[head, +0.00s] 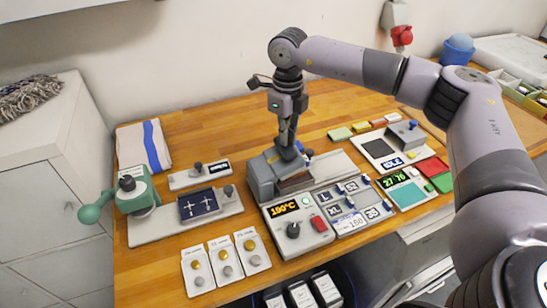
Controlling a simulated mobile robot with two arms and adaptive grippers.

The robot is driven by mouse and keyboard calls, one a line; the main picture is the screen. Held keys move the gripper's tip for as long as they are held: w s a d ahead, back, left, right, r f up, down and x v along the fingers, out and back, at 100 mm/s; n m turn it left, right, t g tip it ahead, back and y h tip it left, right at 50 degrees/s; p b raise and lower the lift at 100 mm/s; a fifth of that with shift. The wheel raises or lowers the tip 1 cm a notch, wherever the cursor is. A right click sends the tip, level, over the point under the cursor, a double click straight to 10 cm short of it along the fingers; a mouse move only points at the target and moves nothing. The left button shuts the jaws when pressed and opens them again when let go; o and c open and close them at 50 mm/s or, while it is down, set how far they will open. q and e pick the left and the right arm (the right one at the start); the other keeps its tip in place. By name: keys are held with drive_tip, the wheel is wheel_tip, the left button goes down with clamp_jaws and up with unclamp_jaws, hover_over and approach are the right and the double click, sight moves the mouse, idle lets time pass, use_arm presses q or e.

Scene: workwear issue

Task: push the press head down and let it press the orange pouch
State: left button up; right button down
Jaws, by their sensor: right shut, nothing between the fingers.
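My right gripper (287,150) is shut and empty. It points down at the top of the press, its fingertips at or just above the press head; whether they touch is hard to tell. A brownish-orange patch (295,183) shows low in the press opening; I cannot tell if it is the orange pouch. The gripper and press hide part of that area. My left gripper is not in view.
A teal hand machine (136,192) stands at the left, near a folded cloth (145,146). Cards with round buttons (225,258) lie at the front edge. Labelled trays (350,205) and a green-screened device (406,190) fill the right. Bare wood shows behind the press.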

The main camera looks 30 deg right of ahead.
drive_tip(key=shift+d+f, duration=0.2)
drive_tip(key=shift+f, duration=0.2)
drive_tip(key=shift+s+f, duration=0.1)
drive_tip(key=shift+f, duration=0.05)
drive_tip(key=shift+d+f+b, duration=0.5)
drive_tip(key=shift+f+b, duration=0.2)
drive_tip(key=shift+b, duration=0.05)
drive_tip(key=shift+r, duration=0.15)
idle(0.3)
wheel_tip(320, 180, up, 13)
drive_tip(key=p, duration=0.8)
idle(0.6)
idle(0.5)
